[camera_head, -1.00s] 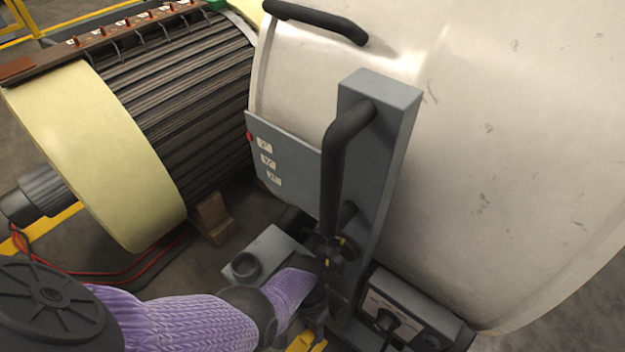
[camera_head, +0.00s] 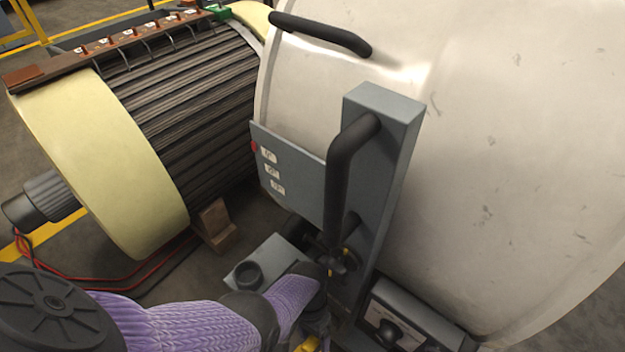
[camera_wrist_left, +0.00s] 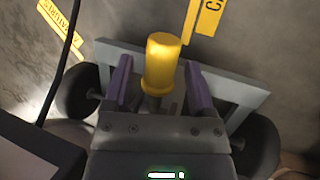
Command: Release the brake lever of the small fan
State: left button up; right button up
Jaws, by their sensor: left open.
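A yellow-capped lever (camera_wrist_left: 162,62) stands up in the left wrist view, in front of a grey frame (camera_wrist_left: 235,88) with black wheels; I take it to be the brake lever. My left gripper (camera_wrist_left: 158,75) is open, with one purple finger on each side of the lever and visible gaps between. In the head view my left arm reaches in from the lower left to beside a grey upright post (camera_head: 385,190); its fingers are hidden there. A small yellow part (camera_head: 307,344) shows below my wrist, and I cannot tell if it is the lever. My right gripper is out of view.
A large white rounded housing (camera_head: 500,150) fills the right. A black curved handle (camera_head: 338,180) is on the post, near my forearm. A grey control box (camera_head: 395,325) sits low right. A ribbed rotor (camera_head: 170,110) lies on the left, with red cables (camera_head: 95,282) on the floor.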

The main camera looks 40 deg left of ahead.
pick_arm(q)
jog(key=shift+p+v, duration=0.6)
jog(key=shift+v, duration=0.65)
jog(key=p+v, duration=0.2)
jog(key=v, duration=0.2)
jog(key=shift+r, duration=0.2)
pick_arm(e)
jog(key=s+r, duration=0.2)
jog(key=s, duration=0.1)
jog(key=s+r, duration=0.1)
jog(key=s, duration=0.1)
